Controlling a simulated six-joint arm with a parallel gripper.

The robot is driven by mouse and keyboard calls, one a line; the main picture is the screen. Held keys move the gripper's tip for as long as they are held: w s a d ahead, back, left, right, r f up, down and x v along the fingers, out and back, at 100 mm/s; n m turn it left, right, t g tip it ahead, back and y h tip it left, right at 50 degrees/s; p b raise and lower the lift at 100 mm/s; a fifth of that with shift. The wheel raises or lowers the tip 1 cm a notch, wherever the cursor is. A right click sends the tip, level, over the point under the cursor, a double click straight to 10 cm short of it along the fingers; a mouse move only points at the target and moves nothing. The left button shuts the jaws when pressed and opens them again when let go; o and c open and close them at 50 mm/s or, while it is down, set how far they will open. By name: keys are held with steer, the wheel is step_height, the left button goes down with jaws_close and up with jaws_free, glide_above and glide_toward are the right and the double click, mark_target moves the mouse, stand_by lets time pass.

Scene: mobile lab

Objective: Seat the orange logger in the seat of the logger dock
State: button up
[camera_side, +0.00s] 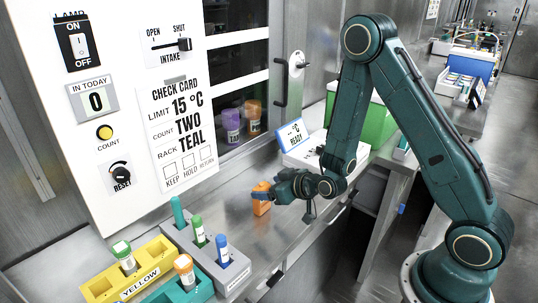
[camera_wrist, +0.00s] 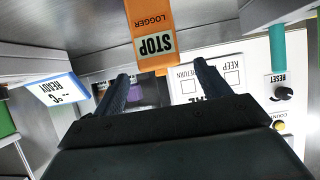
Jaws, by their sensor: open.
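The orange logger (camera_side: 261,207) stands on the steel bench in the side view, at my gripper's fingertips. In the wrist view the orange logger (camera_wrist: 152,25) shows its LOGGER and STOP labels upside down, in line with the gap between my fingers. My gripper (camera_side: 266,193) is open; its two dark fingers (camera_wrist: 160,70) are apart, with the logger just past their tips. I cannot tell whether they touch it. A white unit with a READY display, which looks like the logger dock (camera_side: 299,158), stands further back; its display (camera_wrist: 60,89) is at left in the wrist view. Its seat is not clearly visible.
A grey rack (camera_side: 235,270), a yellow rack (camera_side: 100,290) and a teal rack (camera_side: 200,292) with capped tubes stand front left. A white control panel (camera_side: 130,120) rises behind the bench. A green box (camera_side: 375,127) is beyond the dock. Bare bench lies around the logger.

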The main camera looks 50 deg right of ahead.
mark_target(264, 186)
steer(key=shift+x, duration=2.9)
steer(key=c, duration=1.2)
steer(key=shift+o, duration=0.2)
steer(key=shift+r, duration=0.25)
step_height(264, 186, up, 20)
steer(key=shift+f, duration=0.2)
